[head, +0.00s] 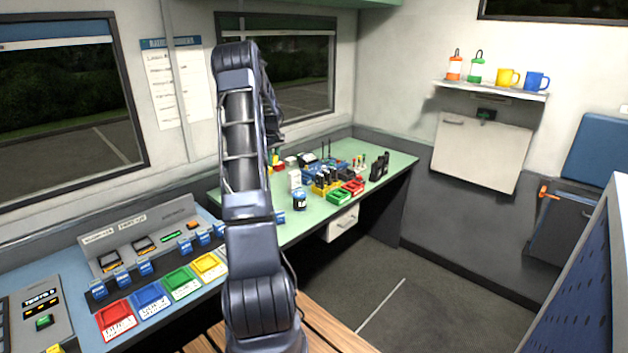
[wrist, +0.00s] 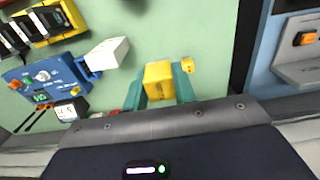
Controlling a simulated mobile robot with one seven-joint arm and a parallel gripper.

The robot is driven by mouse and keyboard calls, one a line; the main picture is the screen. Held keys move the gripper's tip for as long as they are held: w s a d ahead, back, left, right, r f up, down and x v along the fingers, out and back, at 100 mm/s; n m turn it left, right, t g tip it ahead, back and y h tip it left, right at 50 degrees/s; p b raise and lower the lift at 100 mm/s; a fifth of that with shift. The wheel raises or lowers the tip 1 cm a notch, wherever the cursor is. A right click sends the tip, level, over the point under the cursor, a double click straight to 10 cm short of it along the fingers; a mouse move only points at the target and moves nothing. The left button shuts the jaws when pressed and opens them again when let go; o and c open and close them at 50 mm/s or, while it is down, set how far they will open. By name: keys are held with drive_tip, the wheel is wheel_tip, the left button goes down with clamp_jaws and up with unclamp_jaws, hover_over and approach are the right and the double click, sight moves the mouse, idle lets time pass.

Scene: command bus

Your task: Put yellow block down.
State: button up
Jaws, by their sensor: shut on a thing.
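The yellow block (wrist: 158,78) is between the two teal fingers of my gripper (wrist: 160,88) in the wrist view, and the gripper is shut on it. The pale green worktop (wrist: 160,30) lies below the block. I cannot tell whether the block touches the worktop. A smaller yellow piece (wrist: 187,65) shows just beside the right finger. In the head view my arm reaches toward the green worktop (head: 330,208), and I cannot make out the gripper or the block there.
Near the gripper are a white box (wrist: 107,53), a blue device (wrist: 42,82) and a yellow rack (wrist: 60,22). In the head view, red (head: 354,187) and green (head: 338,196) trays stand on the worktop. Bare green surface lies beyond the fingers in the wrist view.

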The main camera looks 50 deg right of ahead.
sight(277, 202)
wheel_tip(277, 202, down, 20)
drive_tip(key=shift+r, duration=0.15)
idle(0.5)
drive_tip(key=o, duration=1)
